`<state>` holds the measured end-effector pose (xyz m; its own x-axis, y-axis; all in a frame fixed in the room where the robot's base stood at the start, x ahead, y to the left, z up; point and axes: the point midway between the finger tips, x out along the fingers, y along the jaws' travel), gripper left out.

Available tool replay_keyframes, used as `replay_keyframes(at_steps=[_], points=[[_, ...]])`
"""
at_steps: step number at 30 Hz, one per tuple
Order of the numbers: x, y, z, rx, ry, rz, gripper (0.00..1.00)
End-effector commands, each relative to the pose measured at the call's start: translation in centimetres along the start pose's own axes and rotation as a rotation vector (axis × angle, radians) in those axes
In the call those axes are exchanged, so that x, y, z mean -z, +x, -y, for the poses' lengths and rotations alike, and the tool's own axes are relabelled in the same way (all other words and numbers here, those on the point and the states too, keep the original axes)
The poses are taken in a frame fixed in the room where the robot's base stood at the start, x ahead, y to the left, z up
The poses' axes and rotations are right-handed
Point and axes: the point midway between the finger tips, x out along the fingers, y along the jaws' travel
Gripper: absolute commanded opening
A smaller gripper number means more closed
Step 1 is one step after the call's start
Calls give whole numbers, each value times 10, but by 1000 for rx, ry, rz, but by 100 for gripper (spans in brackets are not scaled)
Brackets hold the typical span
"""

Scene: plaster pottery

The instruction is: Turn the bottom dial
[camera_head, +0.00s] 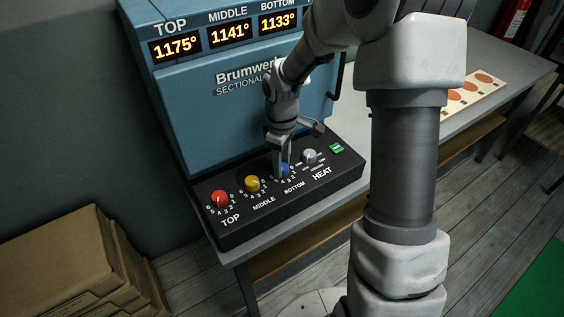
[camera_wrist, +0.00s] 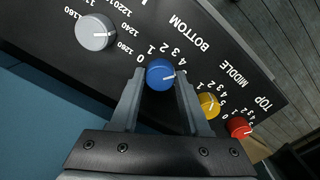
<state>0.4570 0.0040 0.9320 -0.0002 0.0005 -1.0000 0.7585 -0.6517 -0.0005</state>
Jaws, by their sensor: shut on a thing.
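The bottom dial is a blue knob (camera_head: 285,170) on the black control panel (camera_head: 240,233), above the word BOTTOM. It also shows in the wrist view (camera_wrist: 160,75), with its white pointer toward the right, near the 4. My gripper (camera_head: 282,171) reaches down to it, and in the wrist view its two fingers (camera_wrist: 159,88) lie on either side of the blue knob, shut on it. The fingers hide part of the knob in the head view.
A yellow knob (camera_head: 252,184) and a red knob (camera_head: 219,199) sit to the left, a grey HEAT knob (camera_head: 310,156) and green switch (camera_head: 337,148) to the right. The blue kiln (camera_head: 200,110) stands behind, its displays reading 1175°, 1141° and 1133°. Cardboard boxes (camera_head: 60,250) stand lower left.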

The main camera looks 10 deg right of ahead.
Motion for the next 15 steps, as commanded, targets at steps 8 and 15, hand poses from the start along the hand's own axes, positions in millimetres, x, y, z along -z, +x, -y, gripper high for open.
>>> replay_keyframes(at_steps=[8, 15], points=[[0, 0, 0, 0, 228, 1, 0], [1, 0, 0, -1, 455, 1, 0]])
